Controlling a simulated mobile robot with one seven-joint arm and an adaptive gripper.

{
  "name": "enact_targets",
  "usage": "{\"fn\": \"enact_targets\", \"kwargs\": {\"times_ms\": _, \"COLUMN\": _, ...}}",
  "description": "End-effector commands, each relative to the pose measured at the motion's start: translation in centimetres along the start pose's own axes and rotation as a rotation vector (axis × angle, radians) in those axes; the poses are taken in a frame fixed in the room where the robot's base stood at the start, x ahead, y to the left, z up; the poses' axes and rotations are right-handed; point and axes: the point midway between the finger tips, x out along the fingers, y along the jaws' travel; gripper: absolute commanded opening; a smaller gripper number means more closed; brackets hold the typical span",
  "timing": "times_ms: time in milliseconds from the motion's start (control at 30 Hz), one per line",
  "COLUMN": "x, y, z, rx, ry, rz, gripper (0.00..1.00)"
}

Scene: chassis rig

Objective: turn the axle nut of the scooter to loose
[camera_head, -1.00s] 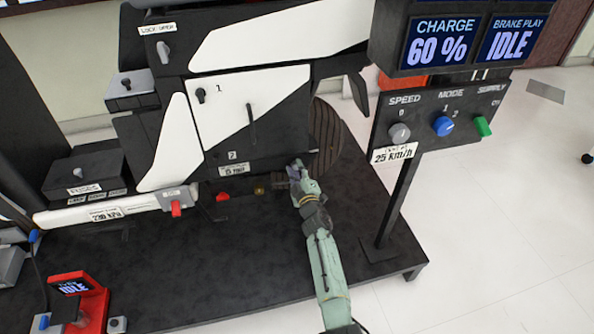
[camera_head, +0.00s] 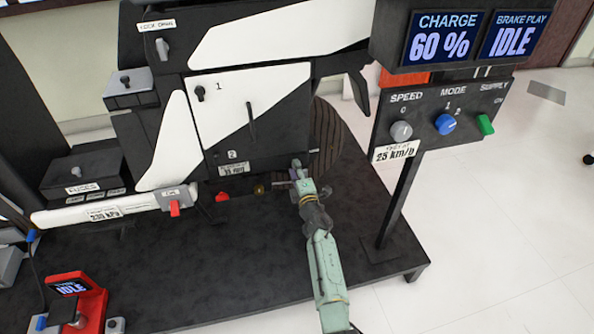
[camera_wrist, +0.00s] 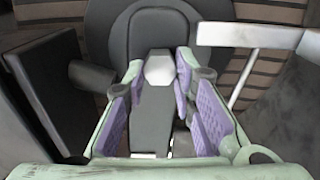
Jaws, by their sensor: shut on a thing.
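The scooter's dark rear wheel (camera_head: 328,135) stands behind my gripper (camera_head: 298,172), at the lower right of the scooter body. In the wrist view my gripper (camera_wrist: 165,105) has its purple pads on either side of a grey part with a pale faceted end (camera_wrist: 160,69). This part looks like the axle nut, and the gripper is shut on it. It sits in front of a round dark hub (camera_wrist: 158,32). In the head view the nut is hidden by my gripper. How far the nut is turned cannot be told.
A pale bracket (camera_wrist: 245,35) stands close on the right in the wrist view. A control post with a panel (camera_head: 447,125) rises right of my arm. A small brass part (camera_head: 260,189) and a red knob (camera_head: 222,196) are left of my gripper. The front platform (camera_head: 220,270) has clear room.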

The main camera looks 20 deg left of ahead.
Motion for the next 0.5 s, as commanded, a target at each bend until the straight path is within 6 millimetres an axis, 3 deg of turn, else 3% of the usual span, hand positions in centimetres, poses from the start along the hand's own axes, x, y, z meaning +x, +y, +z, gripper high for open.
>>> {"fn": "enact_targets", "kwargs": {"times_ms": 400, "x": 0.00, "y": -0.01, "z": -0.03, "rx": -0.010, "ry": 0.001, "rz": 0.000, "gripper": 0.00}}
{"fn": "enact_targets", "kwargs": {"times_ms": 433, "x": 0.00, "y": -0.01, "z": -0.03, "rx": -0.009, "ry": 0.001, "rz": 0.000, "gripper": 0.25}}
{"fn": "enact_targets", "kwargs": {"times_ms": 500, "x": 0.00, "y": -0.01, "z": -0.03, "rx": -0.009, "ry": 0.001, "rz": 0.000, "gripper": 0.30}}
